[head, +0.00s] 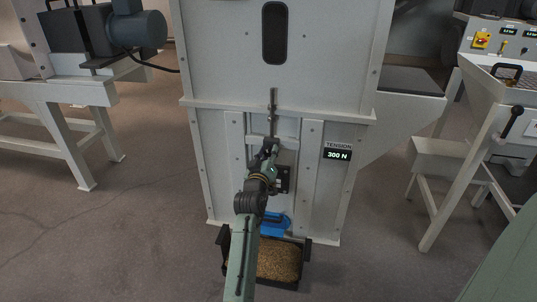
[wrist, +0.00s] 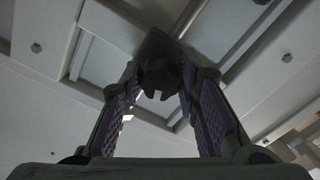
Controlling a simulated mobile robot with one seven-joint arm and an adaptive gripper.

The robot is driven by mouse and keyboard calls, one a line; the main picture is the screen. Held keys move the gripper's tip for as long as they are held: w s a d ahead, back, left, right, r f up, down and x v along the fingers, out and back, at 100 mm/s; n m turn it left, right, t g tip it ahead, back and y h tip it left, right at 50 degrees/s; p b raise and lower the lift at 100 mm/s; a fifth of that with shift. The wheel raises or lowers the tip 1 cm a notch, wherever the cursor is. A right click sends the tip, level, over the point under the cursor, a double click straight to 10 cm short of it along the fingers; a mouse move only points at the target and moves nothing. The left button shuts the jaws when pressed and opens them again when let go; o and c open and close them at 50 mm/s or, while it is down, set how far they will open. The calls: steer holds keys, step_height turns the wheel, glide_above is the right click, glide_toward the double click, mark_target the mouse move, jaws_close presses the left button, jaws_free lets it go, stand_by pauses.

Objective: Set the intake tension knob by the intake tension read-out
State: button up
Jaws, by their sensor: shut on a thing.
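The tension read-out (head: 337,155) on the right of the pale cabinet front shows 300 N in the head view, under the label TENSION. My gripper (head: 269,148) is at the cabinet's lower middle, below an upright metal rod (head: 272,105). The knob is mostly hidden behind my gripper and arm in the head view. In the wrist view, a dark knob (wrist: 158,48) sits between the far ends of the fingers of my gripper (wrist: 158,85), which are shut on it. The knob's markings cannot be made out.
A dark tray (head: 303,268) of grain stands on the floor at the cabinet's (head: 225,60) foot, near a blue part (head: 275,222). A bench (head: 55,95) with a motor stands left, a control panel (head: 495,42) right.

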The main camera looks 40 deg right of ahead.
mark_target(268, 149)
steer(key=o, duration=1.2)
step_height(268, 149, up, 9)
steer(key=shift+r, duration=0.55)
steer(key=shift+a, duration=0.1)
